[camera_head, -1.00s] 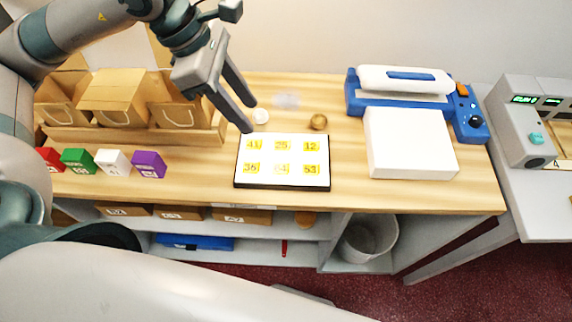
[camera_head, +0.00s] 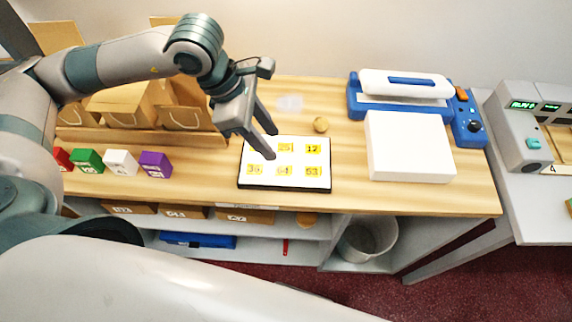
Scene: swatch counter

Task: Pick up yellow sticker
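A white sheet with a black border (camera_head: 300,183) lies on the wooden counter and bears several yellow stickers with numbers. The stickers 25 (camera_head: 286,147), 12 (camera_head: 313,149), 36 (camera_head: 255,170), 64 (camera_head: 284,171) and 53 (camera_head: 312,171) show. The upper left spot of the sheet is hidden behind my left gripper (camera_head: 271,144). This gripper points down over the sheet's upper left part, its two fingers apart with nothing seen between them. I cannot tell whether the fingertips touch the sheet. My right gripper is not in view.
Red, green (camera_head: 88,160), white (camera_head: 121,163) and purple (camera_head: 155,164) blocks stand left of the sheet, before cardboard boxes (camera_head: 120,106). A gold ball (camera_head: 321,124) sits behind it. A white block (camera_head: 408,146) and blue machine (camera_head: 402,95) stand right. The counter's front strip is clear.

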